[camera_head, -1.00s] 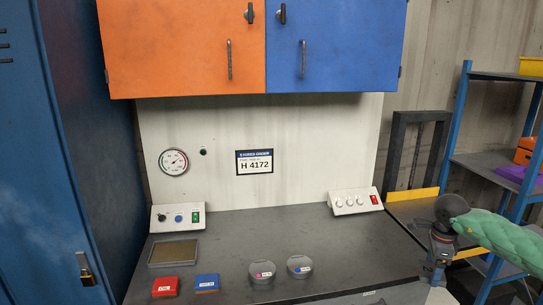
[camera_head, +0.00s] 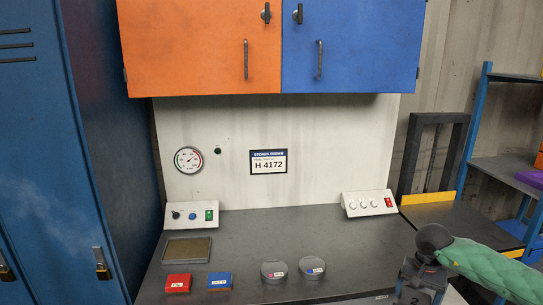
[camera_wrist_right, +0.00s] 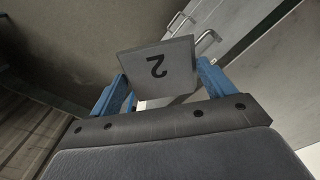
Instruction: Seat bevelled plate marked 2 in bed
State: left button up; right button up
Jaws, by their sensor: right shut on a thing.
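The grey plate marked 2 (camera_wrist_right: 160,66) is held between the blue fingers of my right gripper (camera_wrist_right: 165,92) in the right wrist view. Its number appears upside down there and its side edges slope. No bed can be made out for certain; a shallow grey tray with a brown inside (camera_head: 168,258) lies on the bench's left. My left gripper is out of view.
The dark bench top (camera_head: 285,228) carries a red box (camera_head: 178,284), a blue box (camera_head: 219,281), two round grey tins (camera_head: 274,271) and two switch panels (camera_head: 368,204). A blue locker (camera_head: 70,130) stands left, a blue shelf rack (camera_head: 478,140) right. The bench middle is clear.

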jog(key=s+a+f+n, duration=0.1)
jog(key=a+f+n, duration=0.1)
jog(key=a, duration=0.9)
jog(key=s+a+f+n, duration=0.1)
jog(key=a+n, duration=0.4)
jog(key=a, duration=0.7)
jog(key=shift+s+f, duration=0.35)
jog(key=shift+s, duration=0.15)
